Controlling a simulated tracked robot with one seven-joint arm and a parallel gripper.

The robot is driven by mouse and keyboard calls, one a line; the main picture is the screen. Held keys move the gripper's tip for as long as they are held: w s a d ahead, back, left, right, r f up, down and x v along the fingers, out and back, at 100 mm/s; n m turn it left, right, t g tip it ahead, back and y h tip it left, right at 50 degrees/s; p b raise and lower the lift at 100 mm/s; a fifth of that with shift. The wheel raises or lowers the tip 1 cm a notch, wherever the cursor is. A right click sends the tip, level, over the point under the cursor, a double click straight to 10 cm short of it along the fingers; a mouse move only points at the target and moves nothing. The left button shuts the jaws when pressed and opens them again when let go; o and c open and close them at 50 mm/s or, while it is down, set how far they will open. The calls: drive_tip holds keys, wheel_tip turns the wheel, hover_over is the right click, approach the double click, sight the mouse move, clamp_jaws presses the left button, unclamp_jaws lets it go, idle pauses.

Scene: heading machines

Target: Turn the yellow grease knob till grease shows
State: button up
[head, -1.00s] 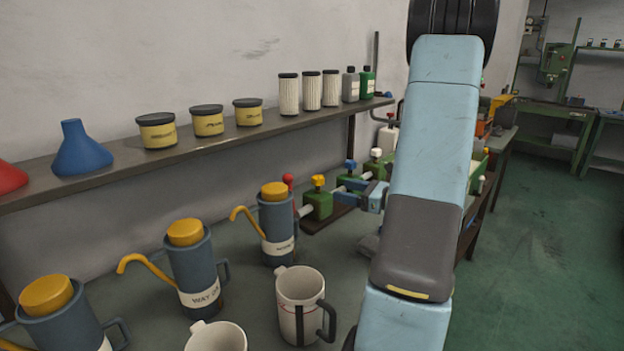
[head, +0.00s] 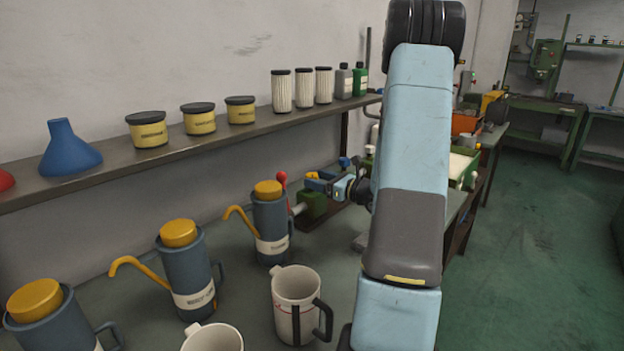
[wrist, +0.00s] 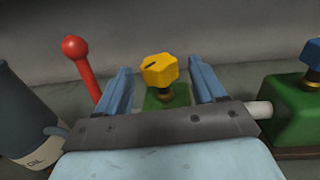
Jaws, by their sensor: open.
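The yellow grease knob (wrist: 160,69) is a faceted cap with a dark mark on top. It stands upright on a brass stem over a green block (wrist: 168,100). My gripper (wrist: 160,74) is open, with one blue finger on each side of the knob. In the wrist view a gap shows between the knob and each finger; I cannot tell whether they are level in height. In the head view my gripper (head: 322,182) is over the green block (head: 312,204) and hides most of the knob.
A red ball-topped lever (wrist: 78,52) stands close left of my gripper, beside a blue-grey oil can (wrist: 22,112). Another green block (wrist: 290,108) with a blue knob (wrist: 313,52) is at right. A shelf (head: 190,150) runs above the bench; a white jug (head: 296,300) stands in front.

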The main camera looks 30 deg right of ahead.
sight(311, 177)
drive_tip(key=shift+x, duration=1.45)
drive_tip(key=shift+c, duration=0.5)
drive_tip(key=c, duration=0.8)
drive_tip(key=shift+c, duration=0.2)
drive_tip(key=shift+y, duration=0.3)
drive_tip(key=n+g+y, duration=0.2)
drive_tip(key=y, duration=0.1)
drive_tip(key=shift+n, duration=0.4)
drive_tip(key=shift+n+g+y, duration=1.3)
drive_tip(key=shift+g+y, duration=0.2)
drive_tip(key=shift+g, duration=0.2)
